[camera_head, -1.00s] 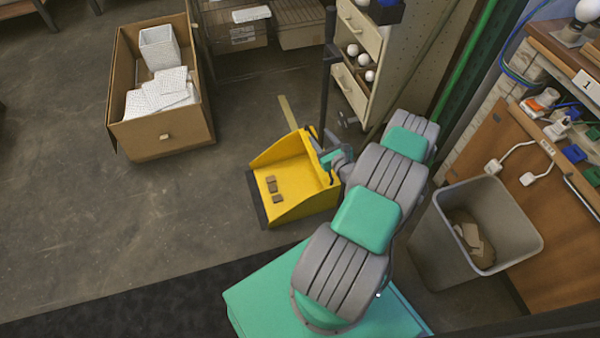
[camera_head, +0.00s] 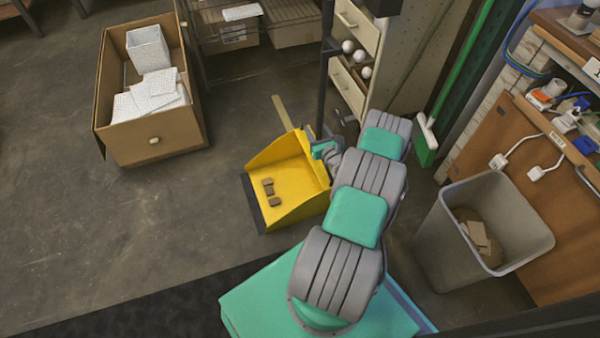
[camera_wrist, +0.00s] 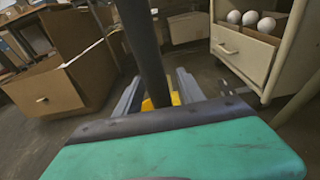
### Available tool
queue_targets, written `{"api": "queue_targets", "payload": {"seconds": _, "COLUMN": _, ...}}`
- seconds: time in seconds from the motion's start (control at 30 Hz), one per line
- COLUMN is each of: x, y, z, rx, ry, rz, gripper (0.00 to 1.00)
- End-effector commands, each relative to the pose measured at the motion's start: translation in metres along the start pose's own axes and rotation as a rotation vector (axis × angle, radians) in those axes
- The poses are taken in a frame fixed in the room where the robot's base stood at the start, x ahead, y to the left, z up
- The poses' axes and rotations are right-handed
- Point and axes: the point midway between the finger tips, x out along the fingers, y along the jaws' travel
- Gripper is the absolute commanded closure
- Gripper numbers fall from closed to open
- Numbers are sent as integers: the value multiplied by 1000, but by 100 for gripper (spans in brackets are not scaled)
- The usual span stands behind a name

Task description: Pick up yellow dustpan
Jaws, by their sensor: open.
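The yellow dustpan (camera_head: 290,178) sits on the floor, its open side facing lower left, with small brown pieces inside. Its tall black handle (camera_head: 325,75) rises upright behind the pan. My gripper (camera_head: 328,138) is at the lower part of the handle, partly hidden by my arm in the head view. In the wrist view, the black handle (camera_wrist: 143,50) runs down between the two grey fingers of my gripper (camera_wrist: 158,92), which stand apart on either side of it. A bit of the yellow pan (camera_wrist: 160,101) shows below. I cannot tell whether either finger touches the handle.
A cardboard box (camera_head: 155,138) with white items stands at upper left. A drawer cabinet (camera_head: 357,50) with white bulbs is close behind the handle. A grey bin (camera_head: 480,235) stands right of my arm, and a green broom (camera_head: 460,75) leans behind. The left floor is clear.

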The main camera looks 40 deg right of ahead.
Motion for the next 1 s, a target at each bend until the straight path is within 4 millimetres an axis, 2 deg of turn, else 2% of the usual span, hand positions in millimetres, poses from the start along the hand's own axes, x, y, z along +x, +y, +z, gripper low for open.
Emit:
{"api": "queue_targets", "payload": {"seconds": 0.07, "x": 0, "y": 0, "z": 0, "rx": 0, "ry": 0, "rz": 0, "gripper": 55}}
{"api": "queue_targets", "payload": {"seconds": 0.6, "x": 0, "y": 0, "z": 0, "rx": 0, "ry": 1, "rz": 1, "gripper": 99}}
{"api": "queue_targets", "payload": {"seconds": 1.0, "x": -1, "y": 1, "z": 0, "rx": 1, "ry": 1, "rz": 2, "gripper": 100}}
